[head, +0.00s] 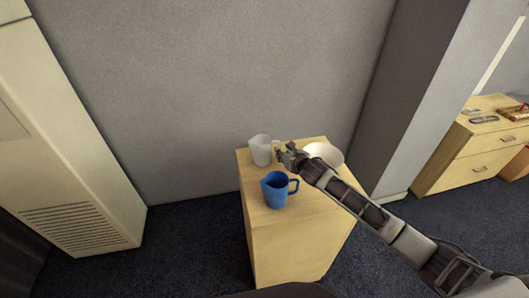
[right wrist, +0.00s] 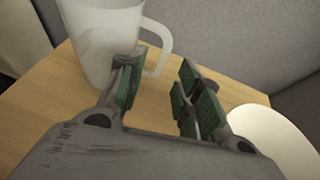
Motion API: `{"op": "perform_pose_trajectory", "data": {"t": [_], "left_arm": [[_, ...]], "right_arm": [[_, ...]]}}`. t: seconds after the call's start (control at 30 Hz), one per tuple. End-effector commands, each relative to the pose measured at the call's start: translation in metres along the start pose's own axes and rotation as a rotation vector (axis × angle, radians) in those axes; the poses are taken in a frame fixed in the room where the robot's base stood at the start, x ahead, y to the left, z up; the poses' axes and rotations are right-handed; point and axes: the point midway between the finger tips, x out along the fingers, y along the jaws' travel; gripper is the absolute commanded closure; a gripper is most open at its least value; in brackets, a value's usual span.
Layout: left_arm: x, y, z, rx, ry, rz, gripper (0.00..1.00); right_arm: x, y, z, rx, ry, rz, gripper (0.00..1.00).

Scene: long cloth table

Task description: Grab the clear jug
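The clear jug (head: 261,150) is a translucent whitish jug standing upright at the back left of a small wooden cabinet top. In the right wrist view the jug (right wrist: 98,40) is at the upper left, with its handle (right wrist: 160,45) facing right. My right gripper (head: 281,152) is beside the handle, to the right of the jug. In the right wrist view the gripper (right wrist: 160,88) is open, with a gap between its fingers. The left finger overlaps the lower part of the handle in the picture; I cannot tell whether it touches. My left gripper is not in view.
A blue jug (head: 275,190) stands in front of the clear jug on the wooden cabinet (head: 290,235). A white round plate or bowl (head: 324,154) lies to the right, close to my right gripper; it also shows in the wrist view (right wrist: 270,140). A grey wall (head: 210,80) is behind.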

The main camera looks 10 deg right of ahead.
Motion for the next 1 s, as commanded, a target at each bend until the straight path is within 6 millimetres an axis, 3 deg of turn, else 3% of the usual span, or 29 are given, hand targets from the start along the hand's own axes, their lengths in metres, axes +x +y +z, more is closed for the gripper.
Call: {"op": "perform_pose_trajectory", "data": {"t": [0.33, 0.87, 1.0], "left_arm": [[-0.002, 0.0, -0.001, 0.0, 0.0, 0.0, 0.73], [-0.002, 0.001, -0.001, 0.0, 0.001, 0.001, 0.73], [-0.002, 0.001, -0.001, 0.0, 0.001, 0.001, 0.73]], "right_arm": [[0.022, 0.0, 0.001, 0.0, -0.001, 0.0, 0.65], [0.024, 0.0, 0.0, -0.001, 0.0, 0.0, 0.65], [0.024, 0.0, 0.0, -0.001, 0.0, 0.0, 0.81]]}}
